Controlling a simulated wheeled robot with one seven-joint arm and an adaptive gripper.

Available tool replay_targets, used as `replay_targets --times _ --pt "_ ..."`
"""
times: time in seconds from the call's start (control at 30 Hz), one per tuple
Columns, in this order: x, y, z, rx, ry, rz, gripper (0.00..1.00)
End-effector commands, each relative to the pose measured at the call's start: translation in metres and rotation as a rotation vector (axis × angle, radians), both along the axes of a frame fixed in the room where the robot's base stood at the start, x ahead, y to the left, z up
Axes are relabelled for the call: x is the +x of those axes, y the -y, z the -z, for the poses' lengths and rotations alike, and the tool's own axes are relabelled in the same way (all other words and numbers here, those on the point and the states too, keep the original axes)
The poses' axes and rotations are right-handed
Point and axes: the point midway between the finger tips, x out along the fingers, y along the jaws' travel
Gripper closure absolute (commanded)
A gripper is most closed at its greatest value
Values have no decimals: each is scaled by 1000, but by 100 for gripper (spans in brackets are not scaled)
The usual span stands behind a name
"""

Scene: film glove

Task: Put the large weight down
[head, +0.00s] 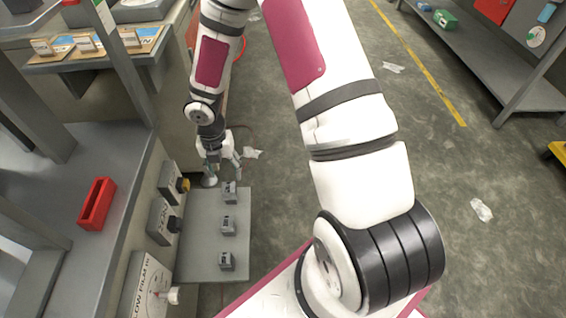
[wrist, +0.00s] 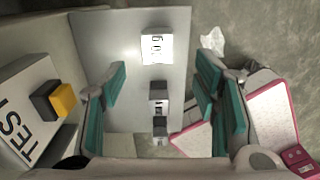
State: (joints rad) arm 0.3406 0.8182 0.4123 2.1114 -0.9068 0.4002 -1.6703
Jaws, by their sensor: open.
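My gripper (head: 222,170) is at the far end of a grey shelf, its fingers apart. In the wrist view my gripper (wrist: 162,78) shows two teal fingers spread wide with nothing clamped between them. A grey block-like weight with a bright numbered top face (wrist: 157,46) lies beyond the gap between the fingers, touching neither. Two smaller-looking grey blocks (wrist: 158,98) line up below it. In the head view, three grey blocks stand in a row on the shelf: far (head: 230,192), middle (head: 228,225) and near (head: 227,261). I cannot tell the large weight by size.
The grey shelf (head: 205,245) is bare around the blocks. A red bin (head: 97,204) sits on the left bench. Open floor lies to the right.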

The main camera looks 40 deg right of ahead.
Motion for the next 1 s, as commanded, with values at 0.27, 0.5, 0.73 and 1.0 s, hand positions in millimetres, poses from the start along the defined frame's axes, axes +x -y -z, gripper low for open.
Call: replay_targets --times 0.27,0.5,0.73,1.0 --pt "-13 40 -100 -175 65 400 45" --pt "-59 62 -200 -275 163 895 45" --pt "-126 62 -274 -268 245 1380 45" --pt "-216 41 -326 -150 252 1927 45"
